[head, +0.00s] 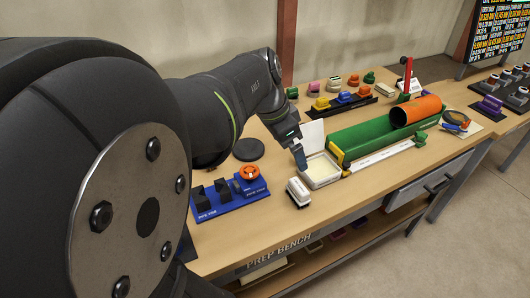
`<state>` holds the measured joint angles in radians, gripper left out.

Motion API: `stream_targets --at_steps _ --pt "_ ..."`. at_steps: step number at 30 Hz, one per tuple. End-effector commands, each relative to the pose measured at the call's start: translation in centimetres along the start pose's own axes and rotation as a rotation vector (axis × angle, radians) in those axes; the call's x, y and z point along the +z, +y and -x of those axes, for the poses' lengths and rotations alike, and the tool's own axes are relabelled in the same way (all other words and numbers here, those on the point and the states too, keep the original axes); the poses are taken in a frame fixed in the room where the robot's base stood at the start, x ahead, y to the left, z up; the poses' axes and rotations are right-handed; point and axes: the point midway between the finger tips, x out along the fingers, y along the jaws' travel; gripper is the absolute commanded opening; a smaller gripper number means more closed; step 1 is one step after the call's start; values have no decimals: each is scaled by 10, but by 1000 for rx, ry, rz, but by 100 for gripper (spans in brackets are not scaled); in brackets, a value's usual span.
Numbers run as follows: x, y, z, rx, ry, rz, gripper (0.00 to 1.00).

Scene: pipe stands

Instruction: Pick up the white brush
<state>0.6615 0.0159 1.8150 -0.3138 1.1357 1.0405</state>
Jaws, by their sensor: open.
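A white, block-shaped thing with dark bands, which looks like the white brush (298,192), stands on the bench near its front edge. It is just left of a shallow, pale tray (334,179). My gripper (300,162) points down above and behind the brush, close to the tray's left edge. It is open, and I see nothing held in it. Its fingers are small in this view, and I cannot tell its exact height over the bench. The brush appears to be apart from the gripper.
A green trough (372,138) holding an orange pipe (415,110) lies right of the tray. A blue stand (232,203) with black blocks and an orange knob is at left. A dark disc (248,149) lies behind it. Several coloured small items line the back. Bare bench lies around the brush.

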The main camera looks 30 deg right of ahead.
Motion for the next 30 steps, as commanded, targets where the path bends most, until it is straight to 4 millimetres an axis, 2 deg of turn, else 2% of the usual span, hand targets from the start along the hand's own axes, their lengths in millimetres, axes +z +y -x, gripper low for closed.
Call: stream_targets --at_steps 1,3,8,21,25,30 --pt "9 2 -6 -8 18 11 100" --pt "16 3 -13 -18 38 16 100" --pt "19 3 -28 -24 51 19 100" --pt "15 0 -115 -23 48 18 100" --pt "14 0 -130 -24 50 19 100" --pt "13 -1 -139 -25 50 18 100"
